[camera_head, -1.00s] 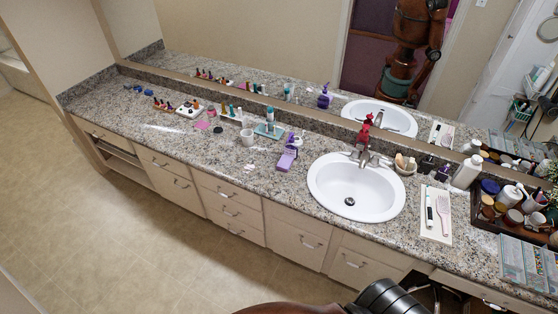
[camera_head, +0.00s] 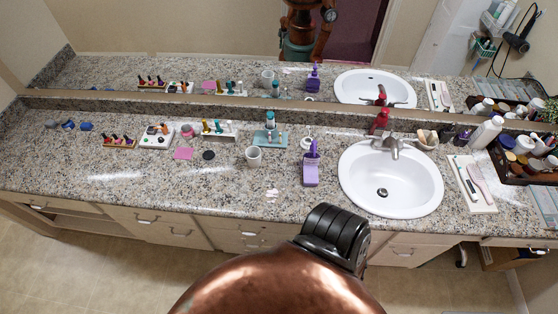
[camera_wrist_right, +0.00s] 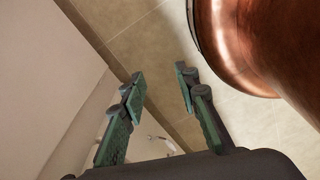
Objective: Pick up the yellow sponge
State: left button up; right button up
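I see no clearly yellow sponge in any view. A small bowl (camera_head: 427,139) with beige items in it, too small to tell apart, stands behind the sink (camera_head: 390,180) on its right. My right gripper (camera_wrist_right: 160,78) shows in the right wrist view, its two green-padded fingers apart and nothing between them, above the tiled floor. It is away from the countertop objects. My left gripper is in neither view.
The granite counter (camera_head: 110,178) has clear room at the front left. A purple dispenser (camera_head: 312,163), a white cup (camera_head: 253,156) and a blue tray (camera_head: 270,138) stand left of the sink. A white tray (camera_head: 472,185), white bottle (camera_head: 486,131) and dark organizer (camera_head: 519,174) are on the right.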

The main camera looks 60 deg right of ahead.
aim_at(309, 172)
jog(key=i, duration=0.35)
jog(key=z, duration=0.8)
